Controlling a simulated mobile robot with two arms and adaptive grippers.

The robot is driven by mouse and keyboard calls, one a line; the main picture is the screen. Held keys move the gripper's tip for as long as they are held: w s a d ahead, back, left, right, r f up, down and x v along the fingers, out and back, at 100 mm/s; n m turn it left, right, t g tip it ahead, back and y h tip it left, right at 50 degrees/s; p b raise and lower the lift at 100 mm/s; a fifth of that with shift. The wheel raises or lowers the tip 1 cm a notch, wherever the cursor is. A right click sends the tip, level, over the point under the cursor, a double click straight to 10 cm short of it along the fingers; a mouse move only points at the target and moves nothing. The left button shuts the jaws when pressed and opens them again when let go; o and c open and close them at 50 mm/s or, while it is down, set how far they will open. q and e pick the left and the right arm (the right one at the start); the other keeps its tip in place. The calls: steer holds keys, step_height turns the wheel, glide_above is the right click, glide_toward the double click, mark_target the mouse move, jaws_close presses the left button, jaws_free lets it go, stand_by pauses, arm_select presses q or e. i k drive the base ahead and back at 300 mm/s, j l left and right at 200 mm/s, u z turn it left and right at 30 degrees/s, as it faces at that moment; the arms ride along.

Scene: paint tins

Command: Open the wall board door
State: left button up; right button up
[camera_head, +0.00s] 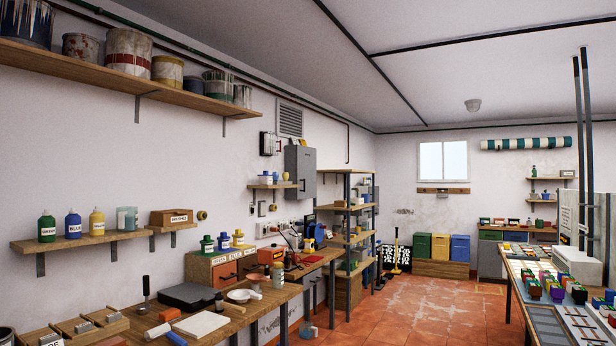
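A grey wall board (300,175), a box-shaped cabinet, hangs on the left wall well ahead of me, below and right of a vent grille. Its door looks shut, though it is small at this distance. A smaller dark box with a red part (268,144) is mounted on the wall just left of it. Neither of my grippers shows in the head view.
A long wooden workbench (276,300) with tools and bottles runs along the left wall beneath the board. A shelving unit (347,190) stands just beyond it. A table of paint pots (516,268) is at the right. The red tiled floor (425,320) between is clear.

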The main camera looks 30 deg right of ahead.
mark_target(305, 157)
steer(key=i+l+z, duration=0.3)
steer(key=i+z, duration=0.3)
steer(key=i, duration=0.15)
steer(key=i+l+z, duration=0.3)
steer(key=i+z, duration=0.15)
steer(key=i, duration=0.2)
steer(key=i+z, duration=0.45)
steer(key=i, duration=0.25)
steer(key=i+j+z, duration=0.2)
steer(key=i+z, duration=0.25)
steer(key=i, duration=0.25)
steer(key=i+u, duration=0.15)
steer(key=i, duration=0.35)
steer(key=i+u, duration=0.15)
steer(key=i, duration=0.35)
steer(key=i+l+u, duration=0.1)
steer(key=i, duration=0.4)
steer(key=i+l+u, duration=0.15)
steer(key=i, duration=0.3)
